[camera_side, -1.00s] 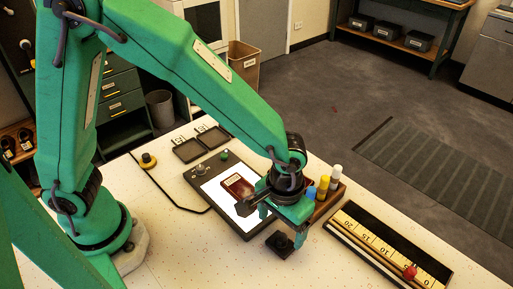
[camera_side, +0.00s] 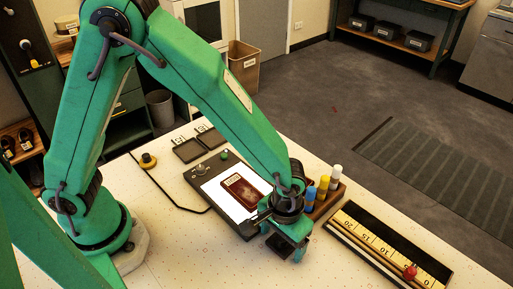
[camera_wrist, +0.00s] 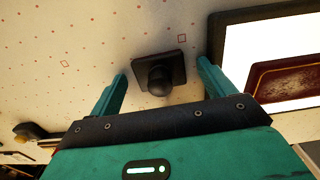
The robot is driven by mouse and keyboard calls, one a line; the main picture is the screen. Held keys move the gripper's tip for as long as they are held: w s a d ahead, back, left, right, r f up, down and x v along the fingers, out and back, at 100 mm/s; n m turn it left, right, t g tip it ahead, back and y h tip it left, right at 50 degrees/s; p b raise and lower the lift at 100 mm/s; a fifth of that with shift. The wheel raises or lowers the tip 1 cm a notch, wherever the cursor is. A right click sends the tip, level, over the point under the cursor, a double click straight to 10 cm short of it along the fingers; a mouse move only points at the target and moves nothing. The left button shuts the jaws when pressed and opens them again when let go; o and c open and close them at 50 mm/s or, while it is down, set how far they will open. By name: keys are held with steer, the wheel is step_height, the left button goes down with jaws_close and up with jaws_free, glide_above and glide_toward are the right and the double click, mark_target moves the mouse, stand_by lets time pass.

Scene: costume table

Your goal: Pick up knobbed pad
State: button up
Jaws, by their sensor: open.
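The knobbed pad (camera_wrist: 176,62) is a small black square with a round dark knob standing on it. It lies on the pale, red-dotted tabletop. In the wrist view it shows between and just past the tips of my gripper (camera_wrist: 162,70), whose two green fingers are spread apart with a gap on either side of the knob. In the side view my gripper (camera_side: 284,244) is low over the table in front of the light panel, and the pad (camera_side: 279,244) is partly hidden beneath it. Nothing is held.
A dark-framed light panel (camera_side: 215,190) carrying a dark red card (camera_side: 245,189) lies behind my gripper. A wooden rack with blue, yellow and white bottles (camera_side: 323,187) stands close at its right. A long numbered tray (camera_side: 385,246) lies further right. The front table is clear.

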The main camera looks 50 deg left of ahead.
mark_target(281, 239)
steer(key=shift+c, duration=0.2)
stand_by(0.3)
steer(key=c, duration=1)
steer(key=shift+c, duration=0.2)
steer(key=shift+r, duration=0.15)
steer(key=shift+r, duration=0.55)
steer(key=r, duration=0.3)
steer(key=shift+s+d, duration=0.1)
steer(key=shift+s, duration=0.1)
steer(key=s+d+r, duration=0.3)
steer(key=s+r, duration=0.3)
steer(key=s, duration=0.4)
steer(key=shift+s+d+r, duration=0.25)
steer(key=shift+s, duration=0.05)
